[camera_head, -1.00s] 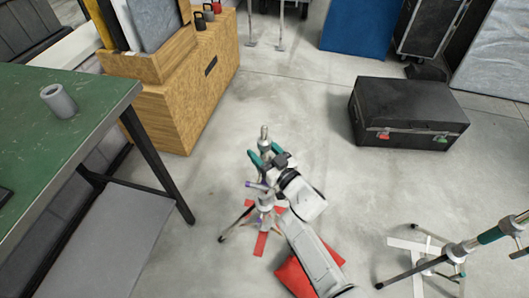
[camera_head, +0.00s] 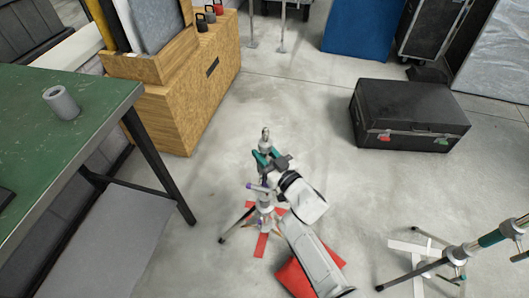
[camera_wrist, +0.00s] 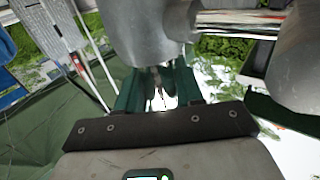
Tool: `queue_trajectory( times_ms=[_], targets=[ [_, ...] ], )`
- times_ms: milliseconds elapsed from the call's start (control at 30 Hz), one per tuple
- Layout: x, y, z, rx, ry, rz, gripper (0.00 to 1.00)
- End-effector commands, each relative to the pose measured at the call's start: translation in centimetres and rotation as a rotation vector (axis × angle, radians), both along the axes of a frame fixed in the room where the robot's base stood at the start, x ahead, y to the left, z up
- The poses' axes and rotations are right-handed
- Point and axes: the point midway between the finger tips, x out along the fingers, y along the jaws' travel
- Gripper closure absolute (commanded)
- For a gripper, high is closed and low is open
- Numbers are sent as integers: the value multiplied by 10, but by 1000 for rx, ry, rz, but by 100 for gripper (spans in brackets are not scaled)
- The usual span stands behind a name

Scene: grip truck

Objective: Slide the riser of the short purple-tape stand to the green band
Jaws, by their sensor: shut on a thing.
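The short purple-tape stand (camera_head: 263,222) stands on its spread legs on the floor, in the middle of the head view. Its pale metal riser (camera_head: 265,136) sticks up above my gripper (camera_head: 264,157). My gripper has teal fingers and is shut around the riser, below its top. A purple-marked knob (camera_head: 257,187) juts left from the stand below the gripper. In the wrist view the teal fingers (camera_wrist: 158,90) close under a large grey metal cylinder (camera_wrist: 150,30). My arm and fingers hide part of the riser. I cannot make out a green band on it.
Red tape (camera_head: 261,245) and a red object (camera_head: 292,280) lie near the stand's feet. A second stand with teal parts (camera_head: 490,238) is at right on white tape. A black case (camera_head: 410,112) lies behind. A green table (camera_head: 100,95) and wooden box (camera_head: 195,90) are left.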

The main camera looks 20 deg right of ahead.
Motion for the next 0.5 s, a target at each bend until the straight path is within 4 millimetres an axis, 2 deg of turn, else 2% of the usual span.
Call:
queue_trajectory(
  times_ms=[33, 500],
  targets=[
    [1, 0, 8, 1, -5, 0, 100],
    [2, 0, 35, 0, -12, 1, 100]
  ],
)
